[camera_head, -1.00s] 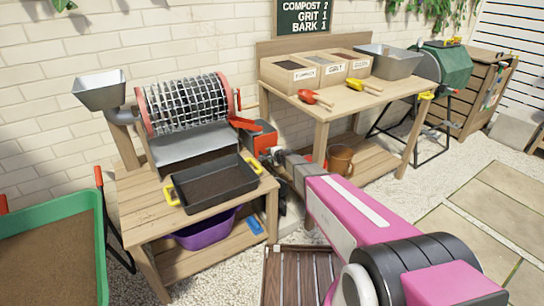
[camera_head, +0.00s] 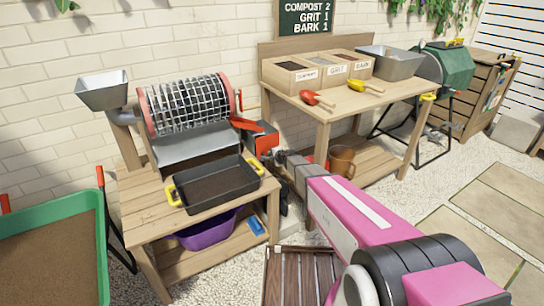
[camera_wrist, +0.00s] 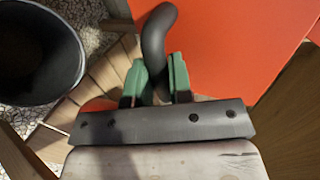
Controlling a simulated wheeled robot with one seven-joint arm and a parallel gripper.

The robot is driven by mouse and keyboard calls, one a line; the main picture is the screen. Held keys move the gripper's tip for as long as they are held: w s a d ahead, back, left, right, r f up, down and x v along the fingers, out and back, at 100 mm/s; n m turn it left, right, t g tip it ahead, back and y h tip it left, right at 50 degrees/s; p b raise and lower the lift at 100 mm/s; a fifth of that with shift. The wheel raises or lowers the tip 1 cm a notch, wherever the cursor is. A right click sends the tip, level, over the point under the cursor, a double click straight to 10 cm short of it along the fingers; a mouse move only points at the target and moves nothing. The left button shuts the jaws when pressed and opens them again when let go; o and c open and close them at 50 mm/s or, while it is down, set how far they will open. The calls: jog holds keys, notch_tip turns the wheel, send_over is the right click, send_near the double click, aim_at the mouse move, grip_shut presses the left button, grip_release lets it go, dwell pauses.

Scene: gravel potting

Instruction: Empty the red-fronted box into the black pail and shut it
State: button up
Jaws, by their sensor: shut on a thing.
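The red-fronted box (camera_head: 265,143) shows in the head view beyond the right back corner of the low bench, partly behind my arm. In the wrist view its flat orange-red front (camera_wrist: 225,50) fills the upper right. A dark curved handle (camera_wrist: 155,40) stands out from that front. My gripper (camera_wrist: 155,80) has its green fingertips shut on the handle, one on each side. The black pail (camera_wrist: 65,88) is at the upper left of the wrist view, apart from the gripper. Its inside is dark, so I cannot tell its contents.
The low wooden bench (camera_head: 140,205) holds a black tray (camera_head: 213,188) and a mesh drum (camera_head: 185,103). The potting bench (camera_head: 325,112) with labelled bins stands behind. A slatted wooden thing (camera_head: 290,280) is below my arm. Gravel ground is open at the right.

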jog(key=shift+o, duration=0.7)
jog(key=shift+v, duration=1.4)
jog(key=shift+s+f, duration=0.1)
jog(key=shift+f, duration=0.05)
jog(key=shift+s+d+r, duration=0.3)
jog(key=shift+s+r, duration=0.15)
jog(key=shift+r, duration=0.2)
jog(key=shift+s+d+r, duration=0.3)
jog(key=shift+s+r, duration=0.15)
jog(key=shift+r, duration=0.25)
grip_shut()
jog(key=shift+r, duration=0.15)
